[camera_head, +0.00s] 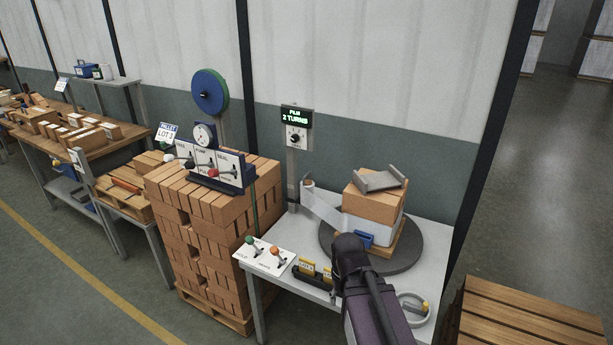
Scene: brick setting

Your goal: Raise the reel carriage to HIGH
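The film reel (308,184) sits low on a grey upright post (292,190) at the back left of the white table. I take it to be on the reel carriage; no HIGH mark is readable. A clear film strip (328,212) runs from it to a brick pack (375,205) on a dark turntable (408,250). A green-knobbed lever (250,241) and an orange-knobbed lever (274,252) stand on a white plate at the table's front left; their labels are too small to read. My gripper (350,243) is in front of the turntable, its fingers not distinguishable.
A display (296,117) reading "2 TURNS" with a knob tops the post. A black holder with yellow cards (307,268) and a white ring-shaped object (413,306) lie at the table front. A tall brick stack (210,220) with a lever panel stands left; wooden slats (530,320) stand right.

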